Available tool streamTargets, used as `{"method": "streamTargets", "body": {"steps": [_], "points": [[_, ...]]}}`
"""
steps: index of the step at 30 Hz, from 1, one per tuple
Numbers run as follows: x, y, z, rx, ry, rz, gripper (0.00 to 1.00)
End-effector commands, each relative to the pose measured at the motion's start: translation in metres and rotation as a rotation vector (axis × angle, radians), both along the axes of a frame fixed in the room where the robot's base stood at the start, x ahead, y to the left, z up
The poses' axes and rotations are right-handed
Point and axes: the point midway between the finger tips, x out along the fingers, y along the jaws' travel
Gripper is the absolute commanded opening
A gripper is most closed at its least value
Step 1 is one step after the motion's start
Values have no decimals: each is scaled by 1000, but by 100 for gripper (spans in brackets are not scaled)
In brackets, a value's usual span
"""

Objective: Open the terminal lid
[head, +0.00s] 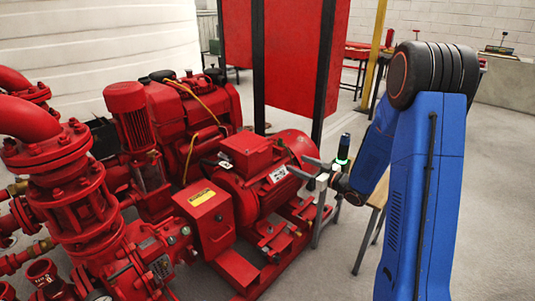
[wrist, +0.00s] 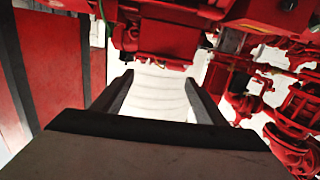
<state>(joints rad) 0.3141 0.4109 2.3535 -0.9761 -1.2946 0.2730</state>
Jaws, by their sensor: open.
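In the head view, a red box with a flat, closed lid (head: 247,142) sits on top of the red motor (head: 285,155); it looks like the terminal box. My gripper (head: 303,167) is at the right end of the motor, to the right of the box and apart from the lid.
A red box with a yellow label (head: 205,207) stands in front of the motor. Red pump pipes (head: 65,165) fill the left. A tall red panel (head: 290,55) with black posts rises behind the motor. A wooden stool (head: 375,205) stands beside my arm. Floor at lower right is clear.

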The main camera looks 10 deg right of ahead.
Motion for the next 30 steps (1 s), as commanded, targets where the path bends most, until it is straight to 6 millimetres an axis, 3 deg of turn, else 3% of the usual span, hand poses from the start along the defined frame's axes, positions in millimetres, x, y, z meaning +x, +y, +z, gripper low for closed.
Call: {"method": "streamTargets", "body": {"steps": [11,30], "points": [[5,10,-8,65,-23,55,66],[90,77,-9,63,-23,53,66]]}}
